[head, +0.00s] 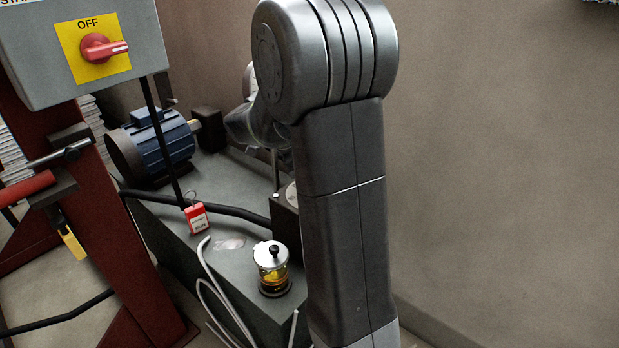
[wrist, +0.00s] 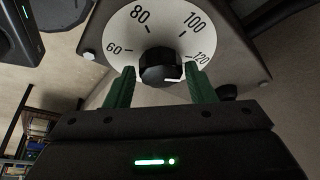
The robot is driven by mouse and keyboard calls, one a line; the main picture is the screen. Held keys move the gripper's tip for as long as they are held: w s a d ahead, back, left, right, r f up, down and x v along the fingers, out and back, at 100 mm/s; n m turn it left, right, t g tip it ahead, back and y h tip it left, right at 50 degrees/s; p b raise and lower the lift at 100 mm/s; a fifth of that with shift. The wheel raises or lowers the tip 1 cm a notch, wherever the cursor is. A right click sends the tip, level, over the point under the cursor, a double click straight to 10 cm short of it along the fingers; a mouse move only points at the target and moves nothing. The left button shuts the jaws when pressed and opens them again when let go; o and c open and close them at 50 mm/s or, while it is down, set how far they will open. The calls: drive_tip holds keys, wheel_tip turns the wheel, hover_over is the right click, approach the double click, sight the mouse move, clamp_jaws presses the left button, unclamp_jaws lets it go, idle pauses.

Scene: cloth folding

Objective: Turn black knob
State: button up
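The black knob (wrist: 158,66) sits at the middle of a white round dial (wrist: 122,33) marked 60, 80, 100 and 120. A short white line shows on the knob's lower right part. My gripper (wrist: 161,70) is open, with one green finger on each side of the knob. A narrow gap shows between each fingertip and the knob, so I see no clear contact. In the head view my arm hides the dial, and my gripper cannot be made out there.
A grey box with a red OFF switch (head: 101,48) on a yellow plate is at the upper left. A blue motor (head: 160,145), a red tag (head: 196,218) and a glass-sided lubricator-like pot (head: 271,270) are on the grey bench (head: 222,262). A plain wall is at right.

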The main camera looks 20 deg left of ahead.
drive_tip(key=shift+o, duration=0.9)
drive_tip(key=shift+r, duration=0.1)
drive_tip(key=p+v, duration=0.3)
drive_tip(key=v, duration=1)
drive_tip(key=shift+s+a+r+p, duration=0.15)
drive_tip(key=shift+a+r+p, duration=0.05)
drive_tip(key=shift+r+p, duration=0.1)
drive_tip(key=b+x, duration=0.3)
drive_tip(key=x, duration=1.1)
drive_tip(key=shift+d+b, duration=0.1)
drive_tip(key=shift+b, duration=0.2)
drive_tip(key=shift+r, duration=0.1)
drive_tip(key=shift+r, duration=0.15)
